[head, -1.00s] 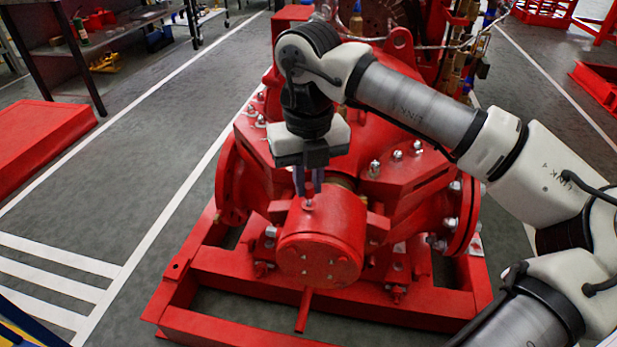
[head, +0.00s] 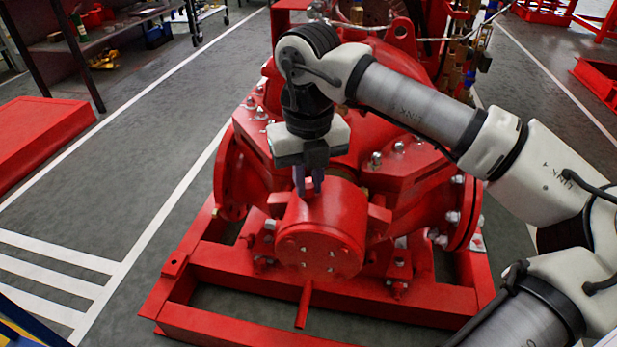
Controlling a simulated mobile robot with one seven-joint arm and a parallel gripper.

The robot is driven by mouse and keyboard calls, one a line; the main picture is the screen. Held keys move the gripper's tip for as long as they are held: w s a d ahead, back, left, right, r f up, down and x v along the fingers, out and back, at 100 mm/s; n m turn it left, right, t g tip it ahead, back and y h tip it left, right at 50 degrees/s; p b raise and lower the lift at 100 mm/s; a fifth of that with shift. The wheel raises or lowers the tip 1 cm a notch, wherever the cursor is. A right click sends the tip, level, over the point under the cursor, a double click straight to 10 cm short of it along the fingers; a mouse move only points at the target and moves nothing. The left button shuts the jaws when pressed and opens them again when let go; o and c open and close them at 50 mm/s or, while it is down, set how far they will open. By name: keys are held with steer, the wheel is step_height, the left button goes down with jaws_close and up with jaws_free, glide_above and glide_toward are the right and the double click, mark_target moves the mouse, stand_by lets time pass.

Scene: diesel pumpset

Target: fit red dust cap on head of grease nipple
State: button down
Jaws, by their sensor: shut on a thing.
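My gripper (head: 309,188) points down over the top of the red cylindrical bearing housing (head: 335,215) at the near end of the pump. Its two slim fingers are close together and shut on the red dust cap. The cap is tiny and red against red, so its outline between the fingertips is hard to make out. The grease nipple cannot be made out; it may be hidden by the fingers. I cannot tell whether the cap touches a nipple or the housing.
Red pump flanges and bolts (head: 376,160) stand close behind and beside my gripper. The red base frame (head: 240,326) surrounds the housing below. A shelf (head: 110,35) is at the upper left, and open grey floor lies to the left.

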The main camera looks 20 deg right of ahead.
mark_target(309, 185)
steer(key=c, duration=1.3)
jaws_free()
step_height(309, 185, up, 14)
steer(key=p, duration=0.3)
steer(key=shift+f, duration=0.15)
